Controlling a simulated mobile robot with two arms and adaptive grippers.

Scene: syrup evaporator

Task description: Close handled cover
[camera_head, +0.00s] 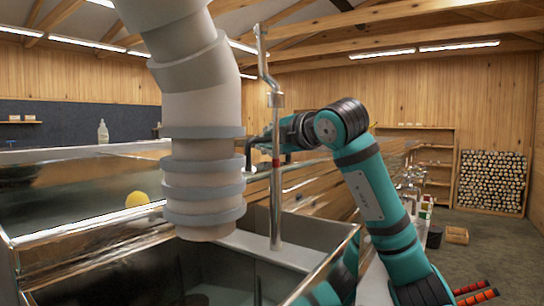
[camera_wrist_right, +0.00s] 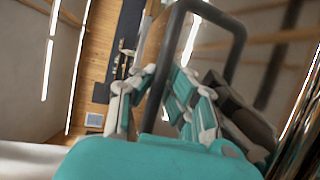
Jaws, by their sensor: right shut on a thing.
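The handled cover (camera_head: 325,182) looks like a shiny metal panel that mirrors the wood wall, behind the thin upright pipe in the head view. Its dark bar handle (camera_wrist_right: 238,45) shows as a loop in the right wrist view, running down between my fingers. My right gripper (camera_head: 262,148) is shut on the handle, reaching in from the right at the height of the cover's upper edge. It also shows in the right wrist view (camera_wrist_right: 160,100). The fingertips are partly hidden by the pipe in the head view. My left gripper is out of view.
A thick pale duct (camera_head: 203,150) comes down over the open metal pan (camera_head: 310,262). A thin upright pipe (camera_head: 277,180) stands beside it. A yellow ball-like thing (camera_head: 137,199) is at left. Stacked logs (camera_head: 491,180) and open floor lie at the right.

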